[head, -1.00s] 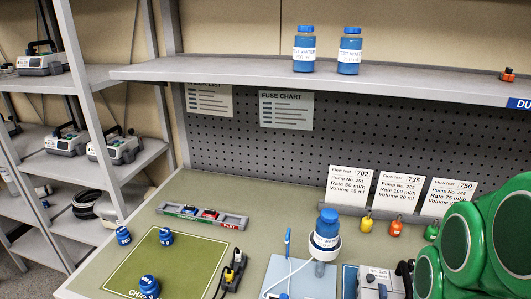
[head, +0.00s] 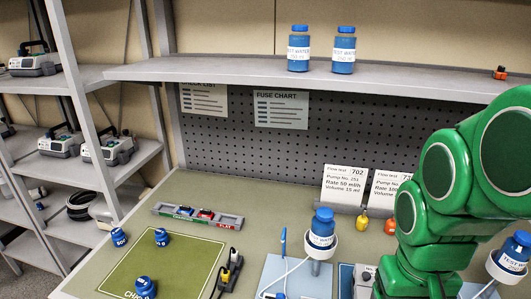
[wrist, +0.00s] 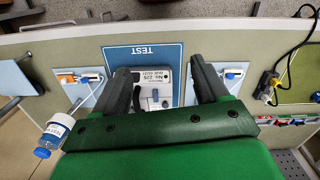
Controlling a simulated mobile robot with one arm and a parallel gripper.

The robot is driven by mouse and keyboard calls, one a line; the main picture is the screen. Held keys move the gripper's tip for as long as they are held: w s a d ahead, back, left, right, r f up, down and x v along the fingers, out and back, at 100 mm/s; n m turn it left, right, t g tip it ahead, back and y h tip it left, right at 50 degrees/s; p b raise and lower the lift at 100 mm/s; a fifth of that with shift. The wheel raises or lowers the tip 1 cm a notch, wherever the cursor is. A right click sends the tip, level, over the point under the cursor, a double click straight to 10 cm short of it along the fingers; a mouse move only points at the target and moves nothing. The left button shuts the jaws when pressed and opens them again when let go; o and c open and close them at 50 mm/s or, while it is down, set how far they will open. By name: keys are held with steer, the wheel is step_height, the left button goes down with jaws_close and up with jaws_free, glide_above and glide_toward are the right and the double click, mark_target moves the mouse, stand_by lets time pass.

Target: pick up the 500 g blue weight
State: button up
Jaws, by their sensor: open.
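In the head view my green arm hides the gripper, well right of the weights.
A blue-capped bottle (head: 322,225) stands in a holder farther right. An overhead shelf (head: 220,72) carries two bottles.

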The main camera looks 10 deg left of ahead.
steer(key=w+a+r+n+t+y, duration=0.1)
steer(key=w+a+r+n+t, duration=0.2)
steer(key=w+a, duration=1.25)
steer(key=w+a+n+t+y, duration=0.25)
steer(key=w+a, duration=0.65)
steer(key=a, duration=0.6)
steer(key=n+y, duration=0.7)
steer(key=y, duration=0.1)
glide_above(117, 232)
steer(key=s+d, duration=0.2)
steer(key=d, duration=0.2)
step_height(117, 232, down, 4)
steer(key=shift+m+g, duration=0.25)
steer(key=shift+m, duration=0.1)
step_height(117, 232, down, 18)
steer(key=shift+a+f, duration=0.1)
steer(key=shift+f, duration=0.15)
steer(key=shift+x, duration=0.95)
steer(key=shift+w+a+f, duration=0.25)
steer(key=shift+a+f, duration=0.1)
steer(key=shift+a, duration=0.15)
steer(key=shift+x, duration=1.7)
steer(key=shift+w+a+f, duration=0.25)
steer(key=shift+w+a, duration=0.1)
steer(key=shift+a, duration=0.05)
